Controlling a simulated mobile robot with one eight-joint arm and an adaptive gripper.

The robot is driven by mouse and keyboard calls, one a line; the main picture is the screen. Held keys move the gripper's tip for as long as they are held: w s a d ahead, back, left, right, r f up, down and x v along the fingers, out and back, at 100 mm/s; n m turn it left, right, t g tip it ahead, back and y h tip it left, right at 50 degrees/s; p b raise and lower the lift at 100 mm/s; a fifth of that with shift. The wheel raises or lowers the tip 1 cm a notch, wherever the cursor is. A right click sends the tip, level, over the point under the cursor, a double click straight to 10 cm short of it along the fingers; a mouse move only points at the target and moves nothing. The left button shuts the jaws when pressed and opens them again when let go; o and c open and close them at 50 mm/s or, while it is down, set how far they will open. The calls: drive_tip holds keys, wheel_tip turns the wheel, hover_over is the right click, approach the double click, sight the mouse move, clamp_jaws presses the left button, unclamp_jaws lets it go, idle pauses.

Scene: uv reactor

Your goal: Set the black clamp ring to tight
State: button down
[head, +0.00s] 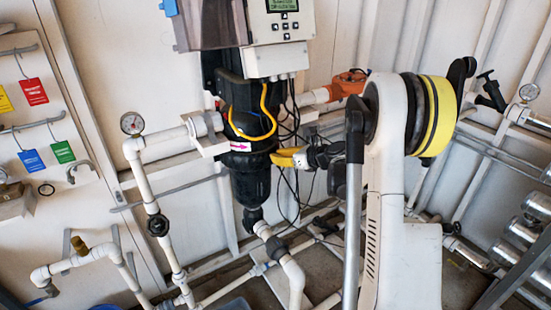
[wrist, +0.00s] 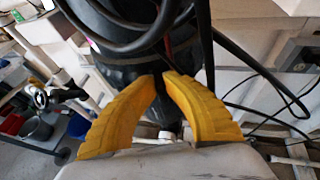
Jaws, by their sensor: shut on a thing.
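The black reactor housing (head: 252,188) hangs upright below the grey control box in the head view. The black clamp ring (head: 245,158) goes around it, just below a white label with a pink arrow (head: 240,146). My gripper (head: 276,158) reaches in from the right, with its yellow fingers at the ring's right side. In the wrist view, the fingertips (wrist: 161,80) converge on a small dark part in front of the black body. It seems to be part of the ring, mostly hidden between the fingers. The ring's setting cannot be read.
Black cables and a yellow cable (head: 264,100) hang close above my gripper. White pipes with a gauge (head: 132,124) stand to the left. An orange valve actuator (head: 348,84) is behind on the right. Coloured tags (head: 33,92) hang on the left wall.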

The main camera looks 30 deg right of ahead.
drive_tip(key=c, duration=1.5)
unclamp_jaws()
drive_tip(key=shift+w+f, duration=0.1)
drive_tip(key=shift+w, duration=0.05)
drive_tip(key=shift+o, duration=0.2)
drive_tip(key=v, duration=1.2)
